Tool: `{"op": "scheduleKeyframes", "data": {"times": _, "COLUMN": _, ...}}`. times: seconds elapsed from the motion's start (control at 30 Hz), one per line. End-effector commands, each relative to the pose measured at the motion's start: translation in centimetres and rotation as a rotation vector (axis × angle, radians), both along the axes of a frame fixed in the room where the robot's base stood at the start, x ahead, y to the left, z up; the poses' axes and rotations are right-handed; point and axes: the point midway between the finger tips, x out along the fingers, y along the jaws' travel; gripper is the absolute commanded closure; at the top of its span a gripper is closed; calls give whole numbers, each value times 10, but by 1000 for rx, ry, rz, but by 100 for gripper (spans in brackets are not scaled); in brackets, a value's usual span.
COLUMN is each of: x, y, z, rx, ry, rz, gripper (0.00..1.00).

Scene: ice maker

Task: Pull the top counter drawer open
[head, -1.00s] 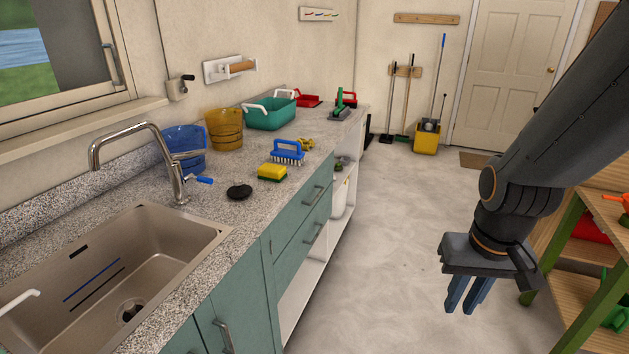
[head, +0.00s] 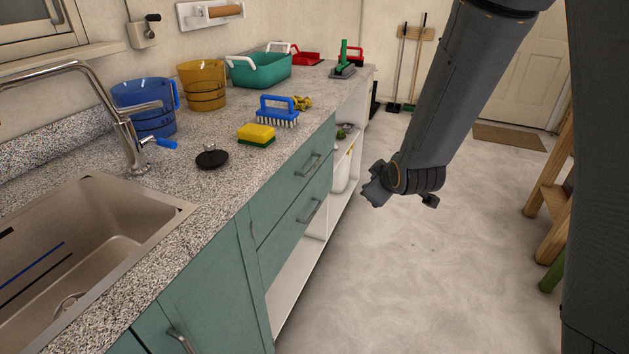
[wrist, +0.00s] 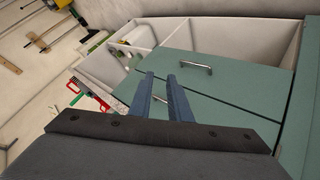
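The top counter drawer (head: 290,180) is a teal front under the speckled counter, flush with the cabinet, with a metal bar handle (head: 308,164). A second teal drawer with its own handle (head: 311,210) sits below it. My gripper (head: 368,192) is to the right of the drawers, over the floor, apart from them in the head view; its fingers are hard to make out there. In the wrist view the two blue fingers (wrist: 161,86) stand apart with nothing between them, pointing toward the teal fronts. One handle (wrist: 196,66) shows beyond the tips; the fingers hide part of the fronts.
The counter holds a sink (head: 75,255), a black plug (head: 211,158), a sponge (head: 256,134), a blue brush (head: 278,110), buckets and a green basin (head: 258,70). White open shelves (head: 300,265) lie below and beyond the drawers. The floor (head: 420,270) beside the cabinet is clear.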

Motion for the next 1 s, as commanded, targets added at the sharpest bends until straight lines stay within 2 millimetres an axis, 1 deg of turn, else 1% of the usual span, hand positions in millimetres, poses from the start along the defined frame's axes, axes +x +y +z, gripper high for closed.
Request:
{"op": "scheduleKeyframes", "data": {"times": 0.03, "x": 25, "y": 15, "z": -26, "rx": -41, "ry": -88, "rz": 74, "gripper": 83}}
{"op": "scheduleKeyframes", "data": {"times": 0.1, "x": 52, "y": 36, "z": -38, "rx": -102, "ry": -231, "rz": 168, "gripper": 83}}
{"op": "scheduleKeyframes", "data": {"times": 0.2, "x": 82, "y": 65, "z": -54, "rx": -193, "ry": -436, "rz": 282, "gripper": 83}}
{"op": "scheduleKeyframes", "data": {"times": 0.3, "x": 99, "y": 90, "z": -66, "rx": -278, "ry": -623, "rz": 358, "gripper": 83}}
{"op": "scheduleKeyframes", "data": {"times": 0.4, "x": 106, "y": 108, "z": -73, "rx": -347, "ry": -778, "rz": 400, "gripper": 83}}
{"op": "scheduleKeyframes", "data": {"times": 0.5, "x": 107, "y": 119, "z": -77, "rx": -396, "ry": -887, "rz": 421, "gripper": 83}}
{"op": "scheduleKeyframes", "data": {"times": 0.6, "x": 106, "y": 125, "z": -77, "rx": -424, "ry": -951, "rz": 428, "gripper": 83}}
{"op": "scheduleKeyframes", "data": {"times": 0.67, "x": 107, "y": 128, "z": -76, "rx": -432, "ry": -969, "rz": 430, "gripper": 83}}
{"op": "scheduleKeyframes", "data": {"times": 0.77, "x": 114, "y": 131, "z": -73, "rx": -437, "ry": -981, "rz": 429, "gripper": 83}}
{"op": "scheduleKeyframes", "data": {"times": 1.0, "x": 147, "y": 146, "z": -67, "rx": -437, "ry": -980, "rz": 428, "gripper": 83}}
